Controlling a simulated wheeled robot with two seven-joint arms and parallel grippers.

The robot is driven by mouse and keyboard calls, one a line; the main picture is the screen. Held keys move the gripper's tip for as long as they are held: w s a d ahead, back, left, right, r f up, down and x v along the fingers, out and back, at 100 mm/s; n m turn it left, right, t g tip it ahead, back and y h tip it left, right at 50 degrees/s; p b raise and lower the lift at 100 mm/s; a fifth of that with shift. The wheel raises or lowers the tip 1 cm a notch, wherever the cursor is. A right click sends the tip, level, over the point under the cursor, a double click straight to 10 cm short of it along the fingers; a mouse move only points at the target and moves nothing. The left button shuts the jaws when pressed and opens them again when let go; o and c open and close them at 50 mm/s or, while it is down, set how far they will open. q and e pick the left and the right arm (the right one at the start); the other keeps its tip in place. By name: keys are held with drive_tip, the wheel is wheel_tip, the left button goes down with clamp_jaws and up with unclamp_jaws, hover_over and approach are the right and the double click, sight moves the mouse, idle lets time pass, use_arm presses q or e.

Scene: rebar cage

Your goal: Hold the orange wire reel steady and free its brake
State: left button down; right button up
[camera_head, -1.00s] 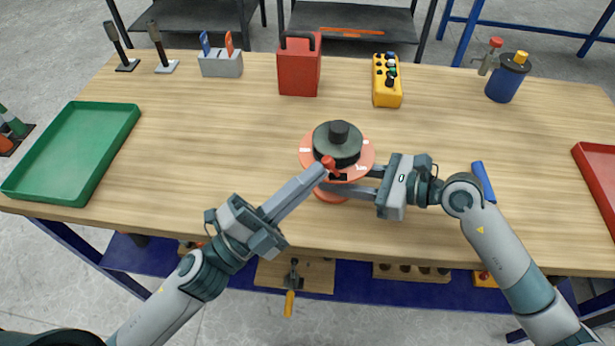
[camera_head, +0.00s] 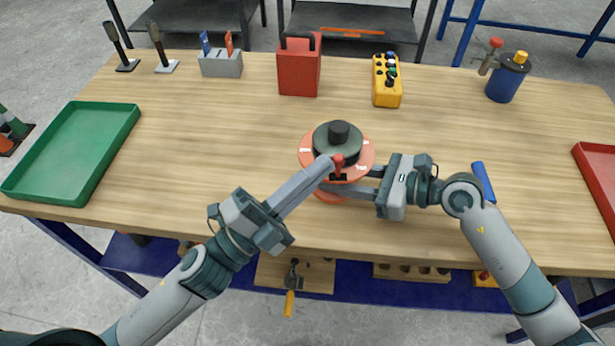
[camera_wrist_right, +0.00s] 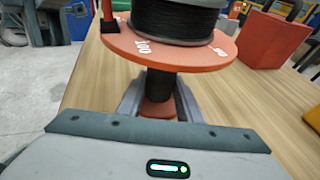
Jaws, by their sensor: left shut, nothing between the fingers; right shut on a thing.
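The orange wire reel (camera_head: 364,153) stands upright near the middle of the table, with black wire wound above its round orange disc. It also shows in the right wrist view (camera_wrist_right: 205,54). The small red brake lever (camera_head: 338,160) is on the disc's near edge. My left gripper (camera_head: 328,164) is shut and empty, its tips right beside the lever; I cannot tell whether they touch it. My right gripper (camera_head: 347,187) is shut on the reel's stem below the disc.
A green tray (camera_head: 122,143) lies at the left and a red tray (camera_head: 595,150) at the right edge. A red case (camera_head: 299,75), a yellow control box (camera_head: 387,93) and a blue can (camera_head: 505,85) stand at the back. A blue bar (camera_head: 483,180) lies beside my right arm.

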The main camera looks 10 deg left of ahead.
use_arm(q)
drive_tip(key=shift+w+d+r, duration=0.1)
drive_tip(key=shift+d+r, duration=0.35)
drive_tip(key=shift+d, duration=0.2)
drive_tip(key=shift+d+r, duration=0.4)
drive_tip(key=shift+d, duration=0.25)
drive_tip(key=shift+f, duration=0.1)
drive_tip(key=v, duration=1.2)
idle(0.4)
use_arm(e)
drive_tip(key=o, duration=1.3)
drive_tip(key=shift+c, duration=0.2)
drive_tip(key=shift+d, duration=0.1)
